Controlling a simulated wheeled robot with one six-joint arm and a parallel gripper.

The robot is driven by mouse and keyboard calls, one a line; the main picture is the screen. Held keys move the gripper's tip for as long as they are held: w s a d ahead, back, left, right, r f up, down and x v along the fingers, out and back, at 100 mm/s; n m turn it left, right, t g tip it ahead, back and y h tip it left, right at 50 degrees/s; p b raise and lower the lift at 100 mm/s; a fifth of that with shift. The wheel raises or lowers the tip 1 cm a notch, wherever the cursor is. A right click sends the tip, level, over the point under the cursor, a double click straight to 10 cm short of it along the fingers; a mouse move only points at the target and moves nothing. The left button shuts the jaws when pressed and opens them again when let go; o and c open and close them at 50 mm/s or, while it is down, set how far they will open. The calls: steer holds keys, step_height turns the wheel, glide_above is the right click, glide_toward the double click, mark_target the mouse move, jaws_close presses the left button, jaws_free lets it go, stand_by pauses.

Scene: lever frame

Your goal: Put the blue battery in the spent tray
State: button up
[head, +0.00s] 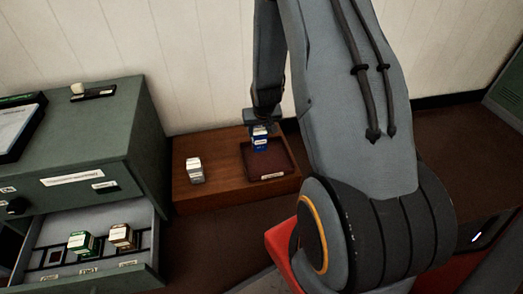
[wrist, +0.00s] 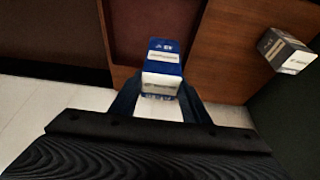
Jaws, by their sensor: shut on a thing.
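The blue battery (head: 260,141) has a white label and is held by my gripper (head: 261,124) at the tray on the wooden board. In the wrist view the blue battery (wrist: 164,60) sits between the two fingers of my gripper (wrist: 160,98). The spent tray (head: 277,172) is a dark red, shallow recess with a small label on its front rim; it also shows in the wrist view (wrist: 140,22). The battery overlaps the tray's back part in the head view. I cannot tell whether its bottom touches the tray floor.
A white and grey battery (head: 195,170) stands on the wooden board (head: 220,189) left of the tray. A green cabinet (head: 150,120) is at the left, its open drawer (head: 150,270) holding a green battery (head: 81,243) and a brown battery (head: 122,237). The wall is close behind the board.

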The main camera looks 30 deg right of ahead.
mark_target(259, 145)
step_height(259, 145, down, 8)
steer(key=b, duration=0.3)
steer(key=shift+r, duration=0.25)
steer(key=shift+f, duration=0.1)
steer(key=o, duration=1.4)
steer(key=shift+o, duration=0.2)
